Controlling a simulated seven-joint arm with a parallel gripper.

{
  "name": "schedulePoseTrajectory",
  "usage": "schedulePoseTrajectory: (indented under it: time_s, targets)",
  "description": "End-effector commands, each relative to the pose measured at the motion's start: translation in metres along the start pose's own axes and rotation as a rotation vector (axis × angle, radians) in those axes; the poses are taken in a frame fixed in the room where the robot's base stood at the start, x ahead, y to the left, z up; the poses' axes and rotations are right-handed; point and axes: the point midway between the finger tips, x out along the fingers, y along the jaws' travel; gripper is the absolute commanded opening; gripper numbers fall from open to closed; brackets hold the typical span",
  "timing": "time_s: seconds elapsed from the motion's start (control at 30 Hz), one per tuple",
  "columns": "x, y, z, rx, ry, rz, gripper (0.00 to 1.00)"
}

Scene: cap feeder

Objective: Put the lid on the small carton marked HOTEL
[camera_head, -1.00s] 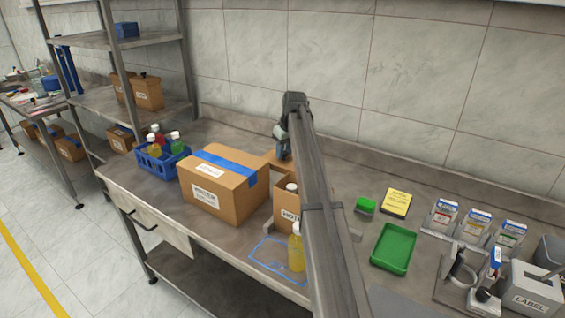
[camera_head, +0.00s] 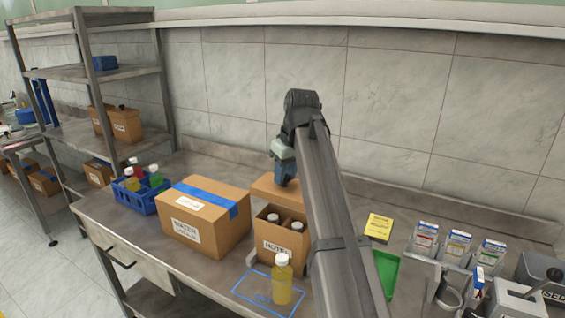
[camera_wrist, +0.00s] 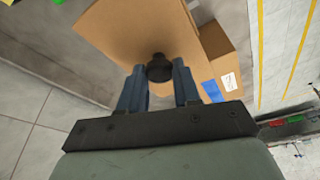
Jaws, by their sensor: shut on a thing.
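The small carton marked HOTEL (camera_head: 282,246) stands open on the bench, with white-capped bottles (camera_head: 297,228) inside. The flat brown cardboard lid (camera_head: 266,187) is just behind and above the carton's open top in the head view, not on it. My gripper (camera_head: 284,182) is shut on the lid's black knob. The wrist view shows the knob (camera_wrist: 160,68) between my gripper's fingers (camera_wrist: 158,88) and the lid (camera_wrist: 140,28) beyond it. My arm covers the carton's right side.
A larger taped carton (camera_head: 204,216) stands close on the left, with a blue bottle crate (camera_head: 140,197) beyond it. A yellow bottle (camera_head: 282,284) stands in front, by a blue outline.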

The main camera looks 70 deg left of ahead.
Motion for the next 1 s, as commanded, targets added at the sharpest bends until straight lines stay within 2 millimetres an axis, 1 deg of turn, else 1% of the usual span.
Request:
schedulePoseTrajectory:
  time_s: [0.03, 0.1, 0.27, 0.67, 1.0]
  targets:
    - [0.001, -0.003, 0.005, -0.003, 0.0, -0.001, 0.03]
    - [0.001, -0.005, 0.008, -0.008, 0.0, -0.002, 0.03]
    - [0.008, -0.005, 0.01, -0.012, 0.0, -0.004, 0.03]
    - [0.037, -0.005, 0.018, -0.011, 0.0, -0.003, 0.03]
    - [0.039, -0.004, 0.018, -0.012, 0.001, -0.003, 0.03]
